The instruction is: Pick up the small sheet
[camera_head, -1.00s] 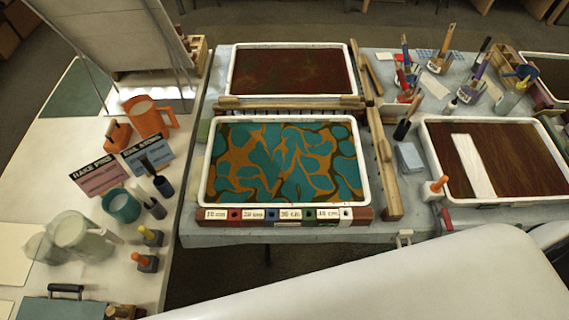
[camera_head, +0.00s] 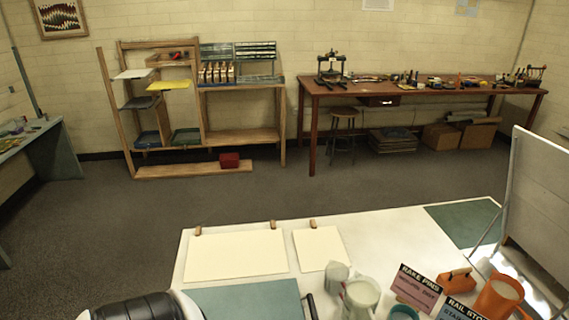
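The small sheet (camera_head: 319,249) is a cream, nearly square sheet lying flat on the white table (camera_head: 385,232). It lies to the right of a larger cream sheet (camera_head: 236,256), with a narrow gap between them. A small brown clip or block (camera_head: 313,223) sits at its far edge. The small sheet's near right corner is close to a translucent jug (camera_head: 337,276). Neither of my grippers is in view. A white and black part at the bottom left looks like mine.
A teal board (camera_head: 250,302) lies in front of the sheets. A white pitcher (camera_head: 360,296), sign cards (camera_head: 416,288) and an orange jug (camera_head: 499,296) crowd the right. Open floor lies beyond the table, before a wooden rack (camera_head: 145,172) and a brown workbench (camera_head: 420,92).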

